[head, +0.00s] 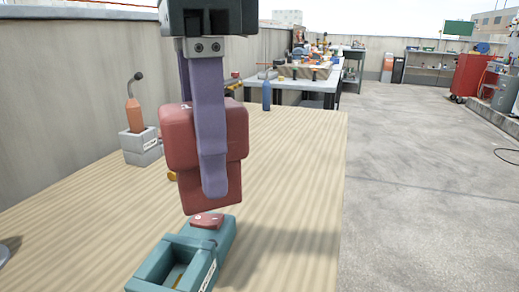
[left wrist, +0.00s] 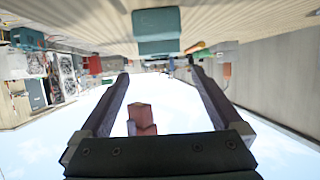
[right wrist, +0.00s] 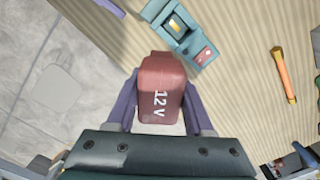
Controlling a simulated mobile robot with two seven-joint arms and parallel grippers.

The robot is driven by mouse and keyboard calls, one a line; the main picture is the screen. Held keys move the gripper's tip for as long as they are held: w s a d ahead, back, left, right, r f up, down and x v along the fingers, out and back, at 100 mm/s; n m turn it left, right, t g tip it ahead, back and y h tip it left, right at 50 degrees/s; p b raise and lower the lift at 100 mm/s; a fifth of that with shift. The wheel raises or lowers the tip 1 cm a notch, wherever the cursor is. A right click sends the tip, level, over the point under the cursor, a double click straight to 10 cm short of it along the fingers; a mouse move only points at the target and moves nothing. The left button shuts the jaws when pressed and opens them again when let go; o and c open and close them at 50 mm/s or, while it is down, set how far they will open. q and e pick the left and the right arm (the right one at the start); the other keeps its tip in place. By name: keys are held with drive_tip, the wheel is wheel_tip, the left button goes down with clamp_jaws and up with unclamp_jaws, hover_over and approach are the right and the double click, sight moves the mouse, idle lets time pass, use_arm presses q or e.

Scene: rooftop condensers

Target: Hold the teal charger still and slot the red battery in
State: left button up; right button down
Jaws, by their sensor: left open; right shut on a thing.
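The teal charger (head: 222,238) lies on the striped table, its open slot facing up and a red patch on its far end. It also shows in the left wrist view (left wrist: 157,46) and the right wrist view (right wrist: 158,10). My right gripper (head: 210,182) is shut on the red battery (head: 178,140), which it holds in the air above the charger, apart from it. The battery (right wrist: 160,75) shows "12 V" in the right wrist view. My left gripper (left wrist: 160,76) is open and empty, with the charger beyond its fingertips; it is out of the head view.
A grey holder (head: 142,150) with an orange tool (head: 135,115) stands at the table's left. A blue bottle (head: 266,95) stands near the far edge. The table's right side is clear. A low wall runs along the left; a cluttered workbench stands beyond.

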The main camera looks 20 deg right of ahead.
sight(187, 255)
use_arm(q)
drive_tip(key=x, duration=1.2)
use_arm(e)
drive_tip(key=a+m, duration=0.1)
drive_tip(key=m, duration=0.1)
drive_tip(key=w+a+m, duration=0.1)
drive_tip(key=a+m, duration=0.1)
drive_tip(key=w+a+m, duration=0.1)
drive_tip(key=m, duration=0.1)
drive_tip(key=shift+w+a+r+m, duration=0.2)
drive_tip(key=shift+a+r+m, duration=0.05)
drive_tip(key=shift+a+m, duration=0.15)
use_arm(q)
drive_tip(key=shift+c, duration=0.4)
clamp_jaws()
